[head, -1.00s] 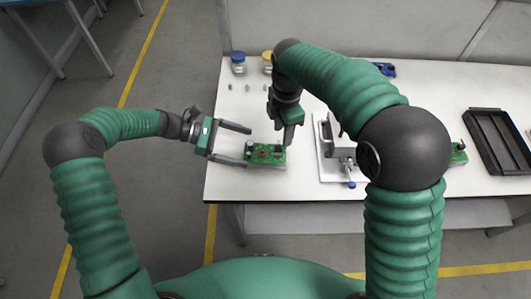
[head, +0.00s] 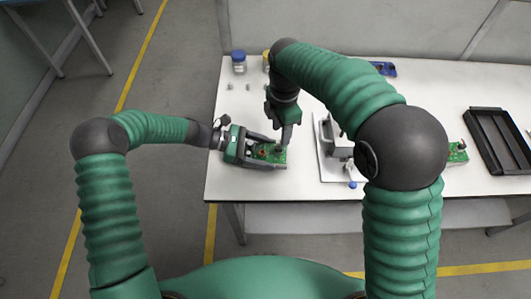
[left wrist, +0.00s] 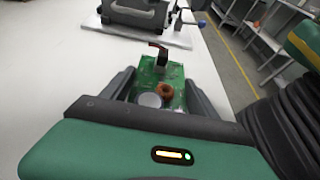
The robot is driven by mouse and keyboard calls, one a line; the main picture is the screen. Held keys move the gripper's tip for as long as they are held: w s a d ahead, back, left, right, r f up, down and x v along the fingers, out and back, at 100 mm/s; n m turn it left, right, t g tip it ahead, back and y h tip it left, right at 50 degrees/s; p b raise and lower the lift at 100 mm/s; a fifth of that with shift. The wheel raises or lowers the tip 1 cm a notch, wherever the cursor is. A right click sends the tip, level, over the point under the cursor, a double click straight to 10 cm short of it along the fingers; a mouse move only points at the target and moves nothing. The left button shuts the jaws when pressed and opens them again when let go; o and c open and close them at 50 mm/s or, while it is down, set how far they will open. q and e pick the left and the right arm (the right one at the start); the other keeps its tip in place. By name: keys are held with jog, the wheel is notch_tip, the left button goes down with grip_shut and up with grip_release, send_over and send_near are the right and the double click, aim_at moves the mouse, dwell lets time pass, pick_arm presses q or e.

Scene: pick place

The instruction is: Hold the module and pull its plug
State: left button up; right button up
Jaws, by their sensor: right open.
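The module, a green circuit board (head: 268,152), lies near the table's left front; it also shows in the left wrist view (left wrist: 172,74). It carries a copper coil (left wrist: 165,91), a silver round part and a dark upright block (left wrist: 161,58), likely the plug, at its far end. My left gripper (head: 281,152) is open around the board, one finger along each side; in the left wrist view the fingers (left wrist: 161,78) seem to leave narrow gaps. My right gripper (head: 287,138) points down over the board's far right end, open; its fingertips partly hide the plug, and contact cannot be told.
A grey fixture on a white plate (head: 328,172) stands right of the module. A second green board (head: 457,153) and a black tray (head: 497,140) are farther right. Jars (head: 239,62) and small pieces stand at the back left. The table's left edge is close to my left gripper.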

aim_at(278, 147)
pick_arm(q)
jog(key=shift+a, duration=0.25)
jog(key=c, duration=0.5)
pick_arm(e)
jog(key=shift+a, duration=0.25)
pick_arm(q)
jog(key=shift+d, duration=0.15)
grip_shut()
pick_arm(e)
jog(key=shift+d, duration=0.2)
jog(key=r+m, duration=0.4)
jog(key=shift+w+a+r, duration=0.1)
jog(key=shift+a+r, duration=0.05)
jog(key=shift+a, duration=0.05)
jog(key=shift+c, duration=0.4)
jog(key=shift+m, duration=0.7)
notch_tip(278, 147, down, 11)
jog(key=shift+f, duration=0.2)
grip_shut()
pick_arm(q)
jog(key=shift+f, duration=0.1)
pick_arm(e)
jog(key=shift+r, duration=0.25)
jog(key=shift+r, duration=0.95)
